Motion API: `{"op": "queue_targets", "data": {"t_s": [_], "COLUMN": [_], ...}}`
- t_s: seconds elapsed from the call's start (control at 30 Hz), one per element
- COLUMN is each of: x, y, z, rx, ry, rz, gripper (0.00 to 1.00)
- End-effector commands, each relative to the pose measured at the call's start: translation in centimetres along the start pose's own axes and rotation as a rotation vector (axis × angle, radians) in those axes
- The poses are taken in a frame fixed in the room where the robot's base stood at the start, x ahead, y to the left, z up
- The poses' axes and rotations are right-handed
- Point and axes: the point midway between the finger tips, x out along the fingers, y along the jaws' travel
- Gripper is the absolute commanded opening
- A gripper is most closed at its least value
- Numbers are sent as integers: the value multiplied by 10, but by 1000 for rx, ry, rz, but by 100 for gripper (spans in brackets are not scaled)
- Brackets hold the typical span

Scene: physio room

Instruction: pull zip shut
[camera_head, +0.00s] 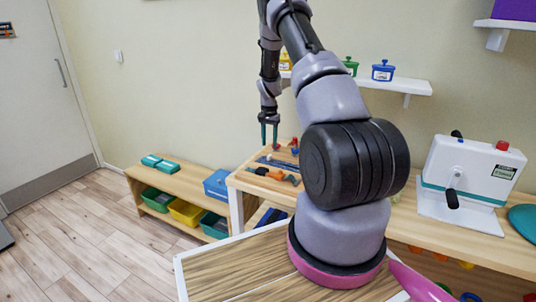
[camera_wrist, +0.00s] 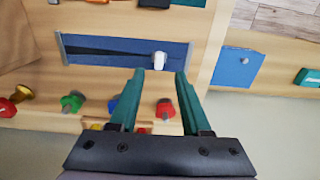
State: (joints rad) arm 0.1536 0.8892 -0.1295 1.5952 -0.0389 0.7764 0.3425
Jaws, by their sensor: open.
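The zip is on a dark blue fabric strip (camera_wrist: 110,50) fixed to a wooden activity board (camera_wrist: 207,20), in the wrist view. A pale pull tab (camera_wrist: 160,60) sits near the strip's right end. To its left the zip shows a dark, narrowing gap. My gripper (camera_wrist: 159,73) has its two green fingers apart, with the tab between and just beyond their tips; I cannot tell the height above it. In the head view my gripper (camera_head: 269,146) points down over the board, and the strip (camera_head: 276,163) lies below it, partly seen.
Red (camera_wrist: 165,108), green (camera_wrist: 72,102) and blue knobs stand along the board near my fingers. A blue box (camera_wrist: 236,66) lies beyond the board's edge. In the head view, a low bench (camera_head: 175,172) with coloured bins is left, and a white crank device (camera_head: 470,175) is right.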

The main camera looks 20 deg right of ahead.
Motion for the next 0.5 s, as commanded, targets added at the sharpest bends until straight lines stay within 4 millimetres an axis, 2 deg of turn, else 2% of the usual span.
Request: {"op": "queue_targets", "data": {"t_s": [0.03,0.2,0.33,0.5], "x": [11,39,52,58], "y": [1,1,0,0], "z": [0,0,0,0], "rx": [1,1,0,0], "ry": [-3,-1,0,1], "rz": [2,1,0,-2], "gripper": [48,48,48,48]}}
